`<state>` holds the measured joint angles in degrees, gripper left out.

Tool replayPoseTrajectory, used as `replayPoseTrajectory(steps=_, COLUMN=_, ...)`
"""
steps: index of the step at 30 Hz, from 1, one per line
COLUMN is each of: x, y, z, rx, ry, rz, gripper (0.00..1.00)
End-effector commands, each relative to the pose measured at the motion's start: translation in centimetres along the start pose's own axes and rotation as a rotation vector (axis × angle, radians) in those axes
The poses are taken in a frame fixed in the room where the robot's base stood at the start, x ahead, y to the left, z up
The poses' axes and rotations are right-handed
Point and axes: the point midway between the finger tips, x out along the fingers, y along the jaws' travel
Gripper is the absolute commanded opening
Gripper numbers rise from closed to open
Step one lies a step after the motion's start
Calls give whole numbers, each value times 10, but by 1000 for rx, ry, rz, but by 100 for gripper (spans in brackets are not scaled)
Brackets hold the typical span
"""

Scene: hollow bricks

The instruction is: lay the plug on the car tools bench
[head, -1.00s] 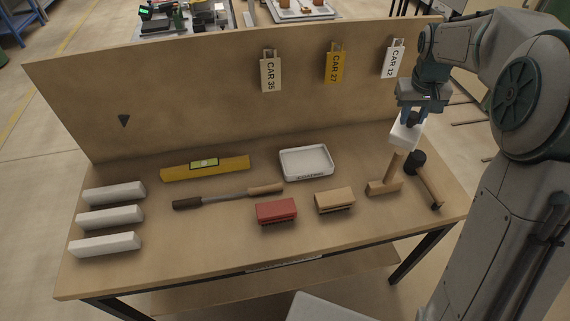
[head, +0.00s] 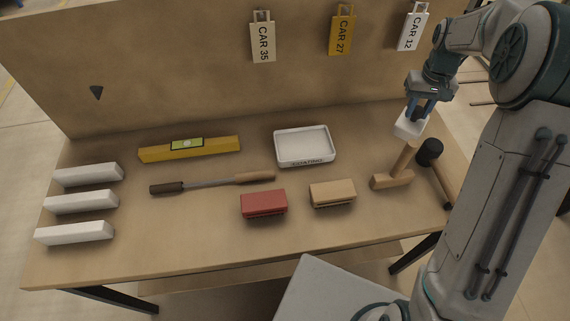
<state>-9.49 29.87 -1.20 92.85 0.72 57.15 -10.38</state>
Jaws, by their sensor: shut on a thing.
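My gripper (head: 417,110) hangs at the right of the head view, fingers pointing down, shut on a small white block, the plug (head: 408,125). The plug is near the right rear part of the wooden bench (head: 190,235), behind the wooden mallet. It appears to be above the bench top, but I cannot tell the exact gap. The fingers hide its upper part.
A wooden mallet (head: 393,180) and a black-headed hammer (head: 430,152) lie right. Bare wood lies along the front.

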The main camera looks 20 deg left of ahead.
Motion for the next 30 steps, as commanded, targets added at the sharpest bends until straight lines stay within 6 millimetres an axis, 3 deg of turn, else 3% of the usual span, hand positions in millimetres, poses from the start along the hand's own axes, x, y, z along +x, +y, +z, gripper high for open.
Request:
replayPoseTrajectory(steps=8, x=8, y=-10, z=-9, rx=-4, ry=-3, rz=-1, gripper=6)
replayPoseTrajectory(steps=21, x=60, y=-75, z=-67, rx=-1, ry=-2, rz=1, gripper=6)
replayPoseTrajectory(steps=30, x=75, y=-86, z=-78, rx=1, ry=-1, rz=0, gripper=6)
